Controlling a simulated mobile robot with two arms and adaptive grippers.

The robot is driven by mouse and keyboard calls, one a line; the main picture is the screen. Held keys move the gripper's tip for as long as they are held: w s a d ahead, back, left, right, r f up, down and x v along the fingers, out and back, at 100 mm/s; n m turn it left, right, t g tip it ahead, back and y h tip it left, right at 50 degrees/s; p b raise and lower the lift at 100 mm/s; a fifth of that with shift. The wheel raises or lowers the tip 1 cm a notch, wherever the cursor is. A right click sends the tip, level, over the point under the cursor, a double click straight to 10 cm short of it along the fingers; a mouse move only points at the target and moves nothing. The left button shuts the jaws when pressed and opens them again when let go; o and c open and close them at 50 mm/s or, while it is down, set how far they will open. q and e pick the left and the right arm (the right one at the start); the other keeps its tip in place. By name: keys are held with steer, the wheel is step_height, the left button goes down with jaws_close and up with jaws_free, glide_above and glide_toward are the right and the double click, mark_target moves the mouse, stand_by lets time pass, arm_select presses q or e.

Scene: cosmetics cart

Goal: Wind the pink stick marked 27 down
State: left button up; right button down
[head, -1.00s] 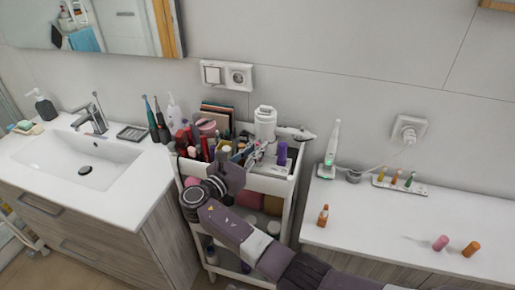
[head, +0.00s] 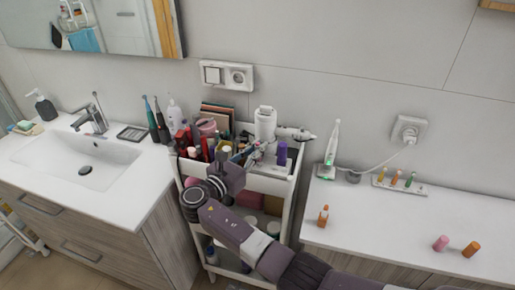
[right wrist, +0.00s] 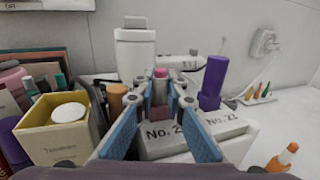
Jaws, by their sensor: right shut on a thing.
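The pink stick (right wrist: 160,74) stands upright in the right wrist view, its dark pink lower part between the fingers of my right gripper (right wrist: 161,92). The gripper is shut on it. Below it is a white holder (right wrist: 165,145) marked "No. 2"; the following digit is hidden by a finger. A purple stick (right wrist: 213,80) stands to the right on a holder (right wrist: 230,124) that seems to read "No. 21". An orange-brown stick (right wrist: 117,98) is to the left. In the head view my right gripper (head: 246,160) is over the cart (head: 277,186), and the pink stick cannot be made out. My left gripper is not in view.
A yellow box (right wrist: 55,130) stands left of the fingers. A white bottle (right wrist: 136,50) and a hair dryer (head: 295,133) are behind. Pink (head: 441,243) and orange (head: 471,249) caps stand on the right counter (head: 400,215), where much surface is free.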

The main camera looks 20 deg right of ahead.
steer(key=c, duration=2.2)
jaws_free()
